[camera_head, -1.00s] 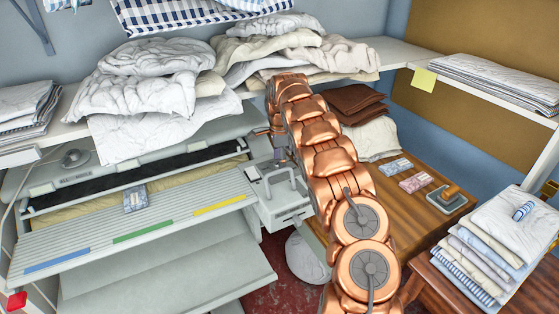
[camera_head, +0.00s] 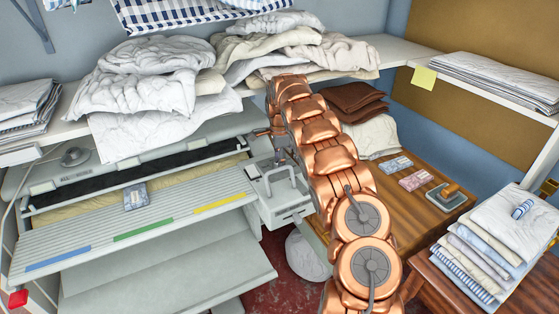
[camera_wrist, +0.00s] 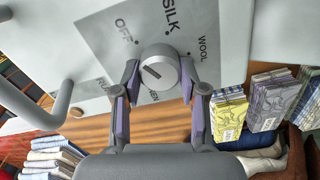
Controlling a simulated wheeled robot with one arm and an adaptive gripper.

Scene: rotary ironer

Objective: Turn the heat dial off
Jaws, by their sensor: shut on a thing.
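The heat dial (camera_wrist: 159,70) is a round grey knob on a grey label plate (camera_wrist: 100,35) in the wrist view. The words OFF, SILK and WOOL show around it, and another label below is partly hidden. A dark mark on the dial's face runs slantwise at its left side; which end points is unclear. My gripper (camera_wrist: 158,78) is shut on the dial, one finger at its left side and one at its right. In the head view the dial is not discernible, and my arm covers part of the area beside the ironer (camera_head: 150,218).
A curved grey handle (camera_wrist: 58,100) stands left of my gripper in the wrist view. In the head view, a wooden table (camera_head: 400,210) is right of my arm, and a shelf with linens runs behind.

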